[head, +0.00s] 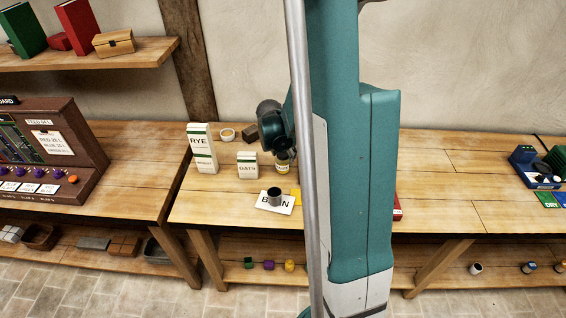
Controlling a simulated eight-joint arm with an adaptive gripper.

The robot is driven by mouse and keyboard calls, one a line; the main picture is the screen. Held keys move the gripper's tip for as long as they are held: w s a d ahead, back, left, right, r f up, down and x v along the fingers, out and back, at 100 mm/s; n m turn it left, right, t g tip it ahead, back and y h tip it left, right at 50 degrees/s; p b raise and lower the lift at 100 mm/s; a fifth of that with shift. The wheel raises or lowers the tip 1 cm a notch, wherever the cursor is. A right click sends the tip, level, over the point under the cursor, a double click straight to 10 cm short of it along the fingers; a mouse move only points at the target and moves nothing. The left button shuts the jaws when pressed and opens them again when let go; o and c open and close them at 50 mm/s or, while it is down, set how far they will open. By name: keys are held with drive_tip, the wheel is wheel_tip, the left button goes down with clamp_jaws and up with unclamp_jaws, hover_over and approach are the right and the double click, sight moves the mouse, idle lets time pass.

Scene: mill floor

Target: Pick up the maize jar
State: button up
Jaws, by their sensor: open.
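A small jar with a yellow label (283,166) stands on the middle bench, just behind and right of the OATS box. Its label is too small to read with certainty, so I cannot confirm it is the maize jar. My gripper (281,152) is open, pointing down right over the top of this jar and hiding its upper part. I cannot tell whether the fingers are around the jar or only above it. My teal arm and a grey pole cover the bench to the right of the jar.
A RYE box (201,148), an OATS box (248,165), a small bowl (227,135) and a brown block (243,132) stand left of the jar. A dark cup (274,196) sits on a lettered white card (288,207) in front. The bench's front left is clear.

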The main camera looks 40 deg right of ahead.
drive_tip(key=shift+x, duration=2.6)
drive_tip(key=shift+s+a, duration=0.1)
drive_tip(key=c, duration=0.9)
